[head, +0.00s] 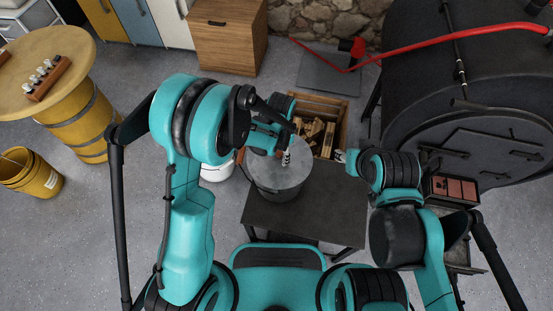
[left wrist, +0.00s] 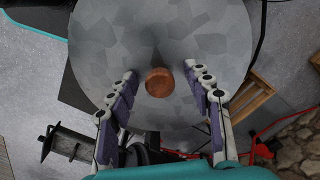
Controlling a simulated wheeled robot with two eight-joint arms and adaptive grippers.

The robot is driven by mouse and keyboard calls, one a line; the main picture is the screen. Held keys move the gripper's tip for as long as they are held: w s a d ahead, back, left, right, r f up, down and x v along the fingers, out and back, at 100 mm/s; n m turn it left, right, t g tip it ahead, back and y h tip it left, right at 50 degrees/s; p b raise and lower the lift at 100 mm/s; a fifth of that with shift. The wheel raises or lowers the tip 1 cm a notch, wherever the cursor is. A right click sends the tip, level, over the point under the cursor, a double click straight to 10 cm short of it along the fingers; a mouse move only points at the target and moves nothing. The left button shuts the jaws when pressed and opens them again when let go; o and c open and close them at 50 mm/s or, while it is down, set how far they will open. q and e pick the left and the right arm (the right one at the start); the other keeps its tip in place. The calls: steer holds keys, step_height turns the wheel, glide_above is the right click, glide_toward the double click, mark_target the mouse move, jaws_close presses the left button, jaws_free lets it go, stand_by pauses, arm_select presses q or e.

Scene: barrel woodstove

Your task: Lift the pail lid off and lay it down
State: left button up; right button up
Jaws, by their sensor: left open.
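The pail (head: 277,192) stands upright on a dark low table (head: 330,210) in the head view, with a round grey lid (head: 293,177) on top. The left wrist view shows the lid (left wrist: 150,30) from above, with a round reddish-brown knob (left wrist: 159,82) at its middle. My left gripper (head: 286,158) is over the lid. In the left wrist view its open fingers (left wrist: 161,72) point toward the knob, one to each side, with gaps between. The knob is hidden by the gripper in the head view. My right gripper (head: 345,157) is near the table's far right side, mostly hidden by its arm.
A wooden crate of firewood (head: 318,130) stands behind the table. The black barrel stove (head: 470,120) is at the right, with a red bar (head: 440,42) across it. The table's front right part is bare. A yellow bucket (head: 32,175) and a barrel table (head: 75,110) are at the left.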

arm_select(q)
jaws_close()
steer(key=shift+r, duration=0.1)
steer(key=shift+r, duration=0.1)
steer(key=shift+r+p, duration=0.6)
steer(key=shift+r, duration=0.2)
steer(key=shift+r, duration=0.25)
steer(key=shift+r+p, duration=1.7)
steer(key=shift+r, duration=0.65)
steer(key=shift+a, duration=0.1)
